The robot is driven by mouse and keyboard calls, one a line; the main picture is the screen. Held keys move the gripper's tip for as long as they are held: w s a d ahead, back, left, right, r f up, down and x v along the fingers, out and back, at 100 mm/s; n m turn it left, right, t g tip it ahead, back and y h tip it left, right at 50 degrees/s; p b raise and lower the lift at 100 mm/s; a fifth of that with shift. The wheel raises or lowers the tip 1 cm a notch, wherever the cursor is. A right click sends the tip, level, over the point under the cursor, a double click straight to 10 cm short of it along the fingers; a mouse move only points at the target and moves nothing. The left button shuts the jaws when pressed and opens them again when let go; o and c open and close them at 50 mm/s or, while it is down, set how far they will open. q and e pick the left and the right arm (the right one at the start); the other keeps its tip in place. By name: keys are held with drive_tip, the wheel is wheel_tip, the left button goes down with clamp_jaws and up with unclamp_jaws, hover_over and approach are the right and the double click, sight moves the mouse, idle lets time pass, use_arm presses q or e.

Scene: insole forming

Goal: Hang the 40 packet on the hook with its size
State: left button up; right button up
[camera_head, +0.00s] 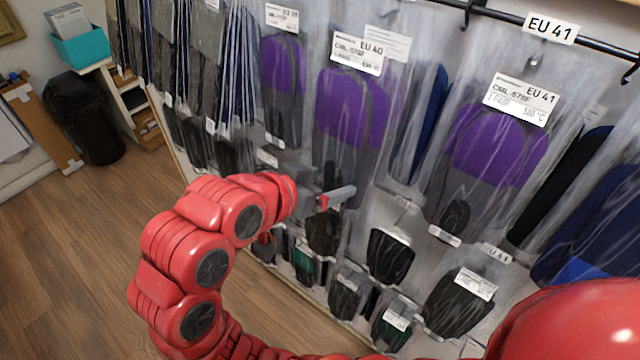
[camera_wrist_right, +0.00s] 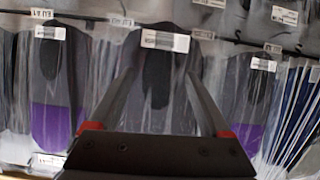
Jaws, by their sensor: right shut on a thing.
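A clear packet labelled EU 40 (camera_head: 357,52), with purple and grey insoles, hangs upright in the middle of the head view, in front of another packet. My right gripper (camera_head: 332,198) is at its lower grey end and shut on it. In the wrist view, turned upside down, the packet's grey end (camera_wrist_right: 158,90) lies between my right gripper's fingers (camera_wrist_right: 159,74). The packet's top edge and any hook at it are outside the head view, so I cannot tell whether it is on a hook. My left gripper is not in view.
EU 41 packets (camera_head: 497,140) hang to the right below a rail with an EU 41 sign (camera_head: 550,28). A packet with purple insoles (camera_head: 283,70) and many others crowd the left. Smaller dark packets (camera_head: 391,255) hang below. Floor (camera_head: 70,230) is clear at left.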

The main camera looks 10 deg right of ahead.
drive_tip(key=shift+w+d+f, duration=0.1)
drive_tip(key=shift+w+d, duration=0.7)
drive_tip(key=shift+d, duration=0.25)
drive_tip(key=shift+w+d+f, duration=0.1)
drive_tip(key=shift+w+d, duration=0.7)
drive_tip(key=shift+d, duration=0.2)
drive_tip(key=shift+w+d+f, duration=0.35)
drive_tip(key=shift+d+f, duration=0.1)
drive_tip(key=shift+f, duration=0.05)
drive_tip(key=shift+b, duration=0.4)
drive_tip(key=o, duration=1.4)
drive_tip(key=b+v, duration=0.4)
drive_tip(key=v, duration=1.3)
drive_tip(key=shift+a, duration=0.2)
